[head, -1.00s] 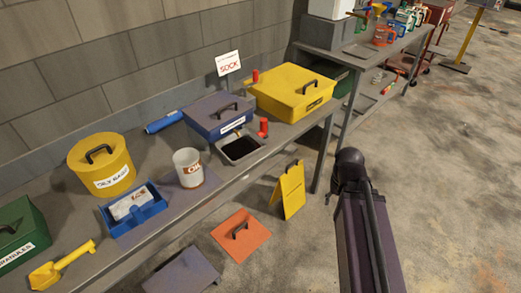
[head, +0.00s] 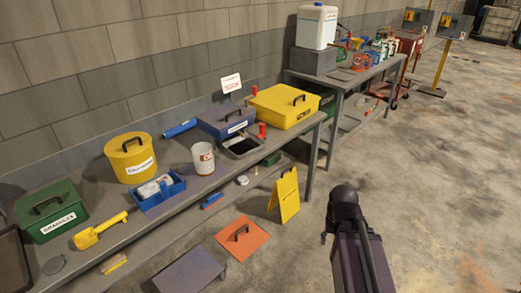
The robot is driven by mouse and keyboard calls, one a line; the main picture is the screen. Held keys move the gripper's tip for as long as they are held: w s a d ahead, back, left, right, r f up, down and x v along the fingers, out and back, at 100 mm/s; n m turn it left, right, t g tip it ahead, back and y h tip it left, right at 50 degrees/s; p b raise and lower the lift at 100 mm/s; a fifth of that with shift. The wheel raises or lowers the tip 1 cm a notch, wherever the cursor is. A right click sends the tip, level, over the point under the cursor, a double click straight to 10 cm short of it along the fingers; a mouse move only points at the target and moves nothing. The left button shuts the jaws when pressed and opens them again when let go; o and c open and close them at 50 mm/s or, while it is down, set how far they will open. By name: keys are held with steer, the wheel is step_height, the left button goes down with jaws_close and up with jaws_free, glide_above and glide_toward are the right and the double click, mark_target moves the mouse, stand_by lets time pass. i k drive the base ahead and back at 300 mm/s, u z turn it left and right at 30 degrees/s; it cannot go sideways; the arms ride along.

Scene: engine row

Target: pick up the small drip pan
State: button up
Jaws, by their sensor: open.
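A small grey pan (head: 229,154) with dark liquid in it, which looks like the small drip pan, sits near the front edge of the long workbench (head: 165,219) in the head view. It is in front of a grey-blue lidded box (head: 212,121) and beside a small red object (head: 262,131). Part of my arm shows at the lower right, over the floor and well apart from the pan. My gripper itself is not in view.
A white can (head: 203,158), a blue tray (head: 161,194) and a yellow lidded box (head: 282,107) stand near the pan. A yellow floor sign (head: 286,197) and an orange panel (head: 242,239) are before the bench. Open floor lies to the right.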

mark_target(240, 148)
steer(key=z, duration=0.25)
steer(key=k, duration=0.35)
steer(key=u, duration=1.4)
steer(key=i, duration=1.75)
steer(key=z, duration=0.05)
